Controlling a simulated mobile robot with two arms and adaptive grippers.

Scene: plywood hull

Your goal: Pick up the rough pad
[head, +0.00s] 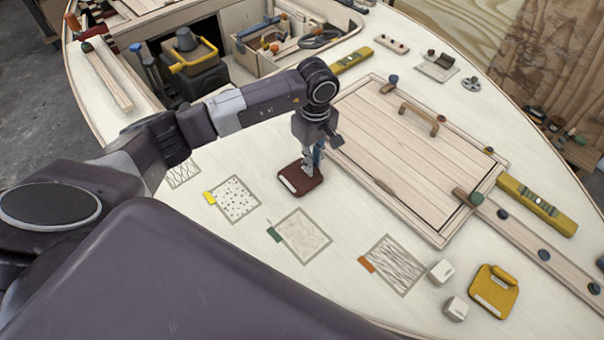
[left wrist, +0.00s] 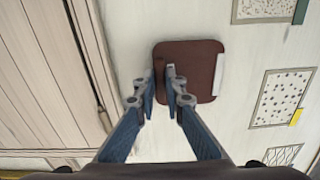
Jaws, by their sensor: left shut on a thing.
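A dark red-brown pad (head: 297,182) with a pale strip along one edge is at the middle of the pale deck. My left gripper (head: 310,170) points down at its upper right part. In the left wrist view the brown pad (left wrist: 203,90) lies under the fingers, and my left gripper (left wrist: 160,85) is shut on its raised grip, which the fingers mostly hide. The pad looks flat and on or very near the deck; I cannot tell if there is a gap. A yellow pad (head: 492,292) with a raised grip lies at the lower right. My right gripper is not in view.
Outlined texture patches with yellow (head: 237,199), green (head: 304,236) and orange (head: 397,264) tabs lie nearby. A plank hatch with a handle (head: 420,119) is right of the gripper. Two white blocks (head: 441,270) stand near the yellow pad. An open well holds a black-and-yellow case (head: 194,68).

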